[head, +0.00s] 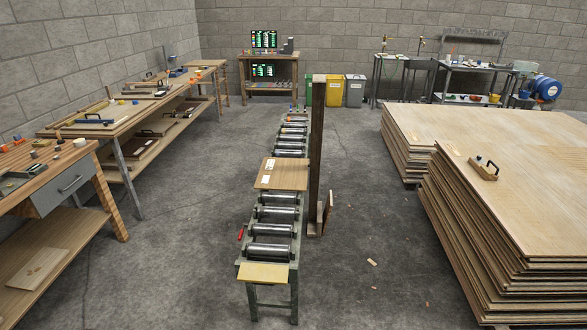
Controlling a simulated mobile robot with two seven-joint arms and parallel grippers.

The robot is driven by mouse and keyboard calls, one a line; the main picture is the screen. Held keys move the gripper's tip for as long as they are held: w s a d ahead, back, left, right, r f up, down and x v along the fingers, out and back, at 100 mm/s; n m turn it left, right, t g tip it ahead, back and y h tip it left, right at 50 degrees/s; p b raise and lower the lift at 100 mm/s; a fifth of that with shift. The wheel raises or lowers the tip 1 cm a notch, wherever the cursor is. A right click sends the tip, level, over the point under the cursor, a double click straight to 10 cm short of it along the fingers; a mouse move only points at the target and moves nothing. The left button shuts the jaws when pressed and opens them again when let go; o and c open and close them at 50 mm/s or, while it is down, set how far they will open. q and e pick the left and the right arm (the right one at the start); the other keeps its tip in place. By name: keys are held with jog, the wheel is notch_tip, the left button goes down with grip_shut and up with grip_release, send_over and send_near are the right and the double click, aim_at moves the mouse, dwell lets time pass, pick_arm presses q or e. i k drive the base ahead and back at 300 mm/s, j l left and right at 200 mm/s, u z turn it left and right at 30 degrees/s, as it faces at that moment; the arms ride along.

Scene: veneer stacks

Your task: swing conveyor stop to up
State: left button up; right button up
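A roller conveyor (271,240) runs away from me down the middle of the room. A wooden panel (283,174) lies across its rollers, with small white labels on it. A small red piece, like a lever or handle (240,233), sticks out at the left side of the near end. A flat pale-yellow plate (264,273) sits at the near end, roughly level. I cannot tell for certain which of these parts is the conveyor stop. Neither of my grippers shows in the head view.
A tall brown post (318,140) stands against the conveyor's right side. Large veneer stacks (490,250) fill the right. Workbenches (118,130) line the left wall. Yellow bins (333,91) stand at the back. The floor on both sides of the conveyor is mostly clear, with small scraps (372,262) at right.

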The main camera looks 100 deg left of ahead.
aim_at(257, 274)
jog(key=u, duration=0.35)
jog(key=j+u, duration=0.2)
jog(key=u, duration=0.2)
jog(key=j+u, duration=0.25)
jog(key=u, duration=0.15)
jog(key=j+u, duration=0.25)
jog(key=u, duration=0.15)
jog(key=i+j+u, duration=0.15)
jog(key=j, duration=0.2)
jog(key=j+u, duration=0.1)
jog(key=j, duration=0.25)
jog(key=i+j+u, duration=0.15)
jog(key=j, duration=0.2)
jog(key=i+j, duration=0.1)
jog(key=j, duration=0.15)
jog(key=i+j, duration=0.1)
jog(key=j, duration=0.15)
